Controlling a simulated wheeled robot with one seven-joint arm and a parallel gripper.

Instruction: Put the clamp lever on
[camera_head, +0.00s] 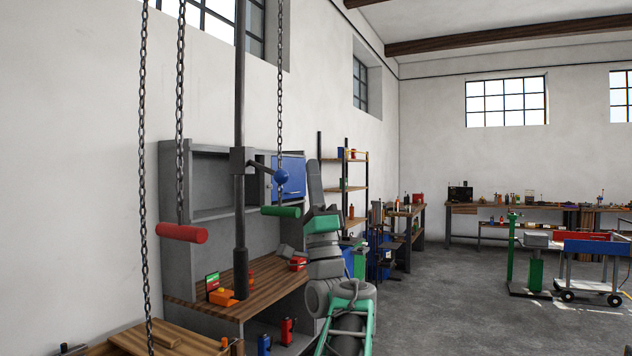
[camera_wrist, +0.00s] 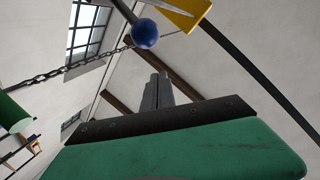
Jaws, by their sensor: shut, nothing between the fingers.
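The clamp lever (camera_head: 262,168) is a short dark arm on a collar around a dark upright post (camera_head: 240,210). It slants down to the right and ends in a blue ball knob (camera_head: 282,177). In the wrist view the blue ball (camera_wrist: 145,33) shows above and slightly left of my fingertips, with clear space between. My gripper (camera_head: 314,166) points upward, right of the ball in the head view. In the wrist view its grey fingers (camera_wrist: 157,88) are together and empty. Whether the ball is near in depth is hard to tell.
Chains hang around the post, with a red handle (camera_head: 182,232) and a green handle (camera_head: 281,211) close to my arm. A wooden-topped bench (camera_head: 262,285) stands below against a grey cabinet. A yellow piece (camera_wrist: 180,12) shows beyond the ball.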

